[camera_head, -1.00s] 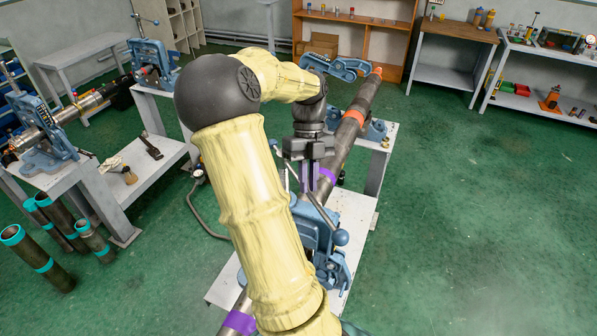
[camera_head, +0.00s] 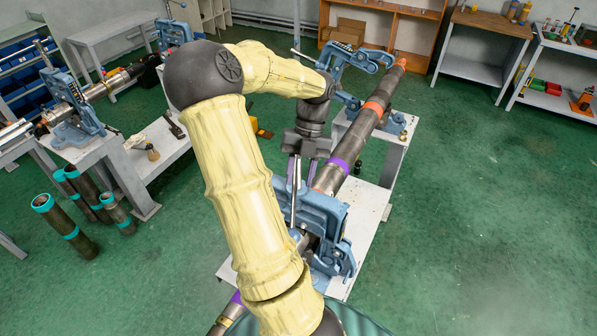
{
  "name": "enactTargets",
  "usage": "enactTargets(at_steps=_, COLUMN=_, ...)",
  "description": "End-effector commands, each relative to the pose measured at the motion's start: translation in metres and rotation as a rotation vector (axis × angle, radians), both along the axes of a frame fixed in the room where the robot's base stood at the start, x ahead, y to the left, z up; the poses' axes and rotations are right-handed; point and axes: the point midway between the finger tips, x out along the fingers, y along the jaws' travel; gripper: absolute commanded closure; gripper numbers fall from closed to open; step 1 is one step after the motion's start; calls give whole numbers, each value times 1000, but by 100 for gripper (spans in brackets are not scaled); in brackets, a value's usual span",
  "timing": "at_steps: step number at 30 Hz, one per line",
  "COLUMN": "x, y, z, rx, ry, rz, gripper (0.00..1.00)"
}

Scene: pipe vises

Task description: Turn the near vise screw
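The near vise (camera_head: 322,212) is blue and stands on the pale bench (camera_head: 368,228), partly hidden behind my arm. A long pipe (camera_head: 350,148) with purple and orange bands runs through it. A bright upright metal rod (camera_head: 294,205) shows at the vise's left side; I cannot tell if it is the screw or its handle. My gripper (camera_head: 299,182) points down just above the vise, beside the pipe. The rod overlaps its fingers in the picture. Whether the fingers touch or grip the rod cannot be made out.
A second blue vise (camera_head: 352,62) holds the pipe's far end. Another bench with vises (camera_head: 82,122) stands at left, with several teal-banded pipes (camera_head: 60,222) on the floor. Shelves line the back. The green floor at right is clear.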

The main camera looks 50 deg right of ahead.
Motion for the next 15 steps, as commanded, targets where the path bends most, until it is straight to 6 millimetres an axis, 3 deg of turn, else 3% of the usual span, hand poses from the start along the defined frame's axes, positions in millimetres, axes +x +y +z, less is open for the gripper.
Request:
enactTargets(at_steps=8, x=2, y=-3, z=5, rx=-2, ry=-1, rz=4, gripper=66)
enactTargets(at_steps=15, x=6, y=-17, z=35, rx=-4, ry=-2, rz=4, gripper=66)
